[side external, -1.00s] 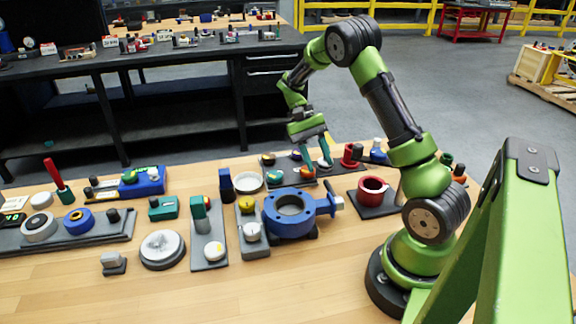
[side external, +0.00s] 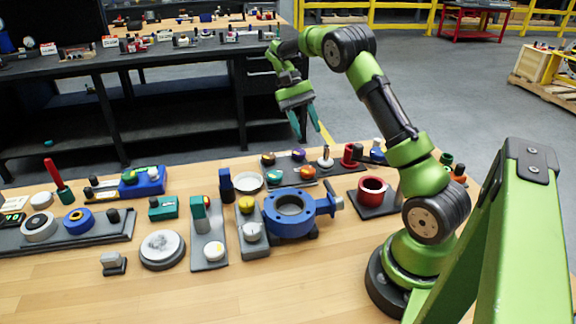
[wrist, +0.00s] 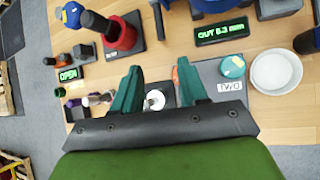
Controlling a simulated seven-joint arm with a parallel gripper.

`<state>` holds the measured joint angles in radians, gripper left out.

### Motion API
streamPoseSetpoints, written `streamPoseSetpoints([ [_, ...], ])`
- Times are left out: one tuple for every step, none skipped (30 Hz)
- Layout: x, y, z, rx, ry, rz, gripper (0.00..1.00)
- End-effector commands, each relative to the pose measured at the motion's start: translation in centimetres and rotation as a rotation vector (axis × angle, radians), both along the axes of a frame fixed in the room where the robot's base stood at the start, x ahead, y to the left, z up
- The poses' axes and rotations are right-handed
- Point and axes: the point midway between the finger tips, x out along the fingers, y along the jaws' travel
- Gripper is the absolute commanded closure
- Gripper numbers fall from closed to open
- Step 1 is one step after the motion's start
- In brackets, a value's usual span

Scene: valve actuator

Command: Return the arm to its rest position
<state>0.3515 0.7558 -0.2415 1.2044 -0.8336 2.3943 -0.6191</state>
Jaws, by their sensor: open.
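My gripper (side external: 309,122) is open and empty. In the side view it hangs in the air above the far edge of the workbench, clear of the parts below. In the wrist view its two green fingers (wrist: 157,94) are spread apart. Between them, below, shows a small white-topped part (wrist: 155,100) on a dark plate. That plate (side external: 298,170) carries several coloured knobs and an upright peg (side external: 326,158) in the side view. My arm reaches up and to the left from its base.
A blue valve body (side external: 289,224) stands mid-bench, with a red cup (side external: 372,190) on a dark plate to its right. A white dish (side external: 249,181) and several fixtures fill the left. A black workbench (side external: 180,90) stands behind.

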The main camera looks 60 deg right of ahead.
Motion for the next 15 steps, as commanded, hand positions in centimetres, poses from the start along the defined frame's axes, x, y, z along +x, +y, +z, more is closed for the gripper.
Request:
streamPoseSetpoints([
  [0.0,-0.3,-0.2,-0.015,-0.006,0.009,0.57],
  [0.0,-0.5,-0.4,-0.024,-0.009,0.014,0.57],
  [-0.2,-0.7,-0.9,-0.031,-0.009,0.025,0.57],
  [-0.4,-0.8,-1.4,-0.033,-0.011,0.032,0.57],
  [-0.6,-0.8,-1.8,-0.037,-0.016,0.042,0.57],
  [-0.9,-0.7,-1.9,-0.043,-0.037,0.057,0.57],
  [-1.1,-0.5,-1.9,-0.048,-0.057,0.07,0.57],
  [-1.2,-0.2,-1.8,-0.052,-0.082,0.085,0.57],
  [-1.4,0.3,-1.6,-0.06,-0.121,0.104,0.57],
  [-1.5,0.8,-1.3,-0.065,-0.153,0.118,0.57],
  [-1.6,1.4,-1.1,-0.071,-0.186,0.131,0.57],
  [-1.7,2.1,-0.7,-0.078,-0.234,0.148,0.57],
  [-1.8,2.8,-0.3,-0.082,-0.27,0.161,0.57],
  [-1.9,3.5,0.0,-0.088,-0.307,0.174,0.57],
  [-2.0,4.5,0.5,-0.095,-0.362,0.188,0.57],
])
